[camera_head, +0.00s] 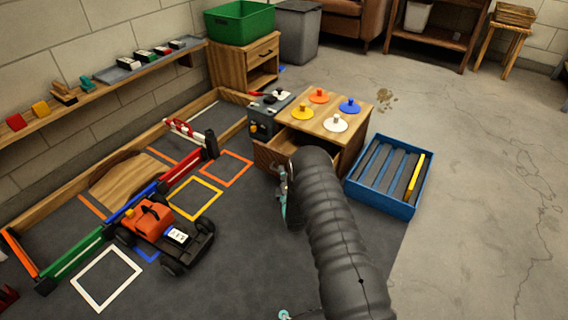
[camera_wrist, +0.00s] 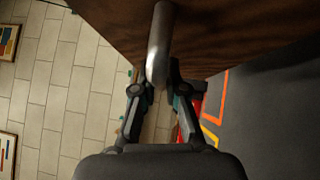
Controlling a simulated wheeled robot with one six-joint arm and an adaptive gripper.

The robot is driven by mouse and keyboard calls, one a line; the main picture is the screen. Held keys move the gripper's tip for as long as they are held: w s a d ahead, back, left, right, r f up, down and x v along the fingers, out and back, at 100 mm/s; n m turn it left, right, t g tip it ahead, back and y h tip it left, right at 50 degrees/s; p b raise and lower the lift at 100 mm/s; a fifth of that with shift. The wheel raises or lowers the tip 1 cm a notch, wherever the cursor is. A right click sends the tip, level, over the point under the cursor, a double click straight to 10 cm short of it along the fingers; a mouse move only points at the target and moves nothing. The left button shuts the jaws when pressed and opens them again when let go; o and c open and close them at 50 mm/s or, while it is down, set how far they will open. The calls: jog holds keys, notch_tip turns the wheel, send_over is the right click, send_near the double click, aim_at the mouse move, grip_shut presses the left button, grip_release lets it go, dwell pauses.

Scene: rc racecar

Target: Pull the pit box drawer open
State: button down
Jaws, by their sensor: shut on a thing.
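The pit box (camera_head: 345,143) is a wooden cabinet with coloured knobbed discs on its top. Its drawer (camera_head: 268,158) stands out from the cabinet front, so it is at least partly open. In the wrist view the drawer's wooden front (camera_wrist: 225,32) fills the top, with a metal bar handle (camera_wrist: 159,45) coming down from it. My gripper (camera_wrist: 160,88) is shut on the handle, a finger on each side. In the head view my dark arm covers part of the drawer front, the handle and most of my gripper (camera_head: 284,190).
A blue crate (camera_head: 408,209) with slats stands right of the pit box. A grey machine (camera_head: 262,122) stands at its left. An orange and black racecar (camera_head: 160,225) sits on the dark mat (camera_head: 235,270) by coloured barriers. Open concrete floor lies to the right.

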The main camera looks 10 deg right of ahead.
jog(key=s+a, duration=0.3)
jog(key=shift+s+a, duration=0.1)
jog(key=shift+s, duration=0.25)
jog(key=c, duration=1.2)
grip_release()
jog(key=s+d+f, duration=0.1)
jog(key=s, duration=1)
jog(key=shift+s+f, duration=0.35)
jog(key=shift+s, duration=0.05)
jog(key=shift+r, duration=0.1)
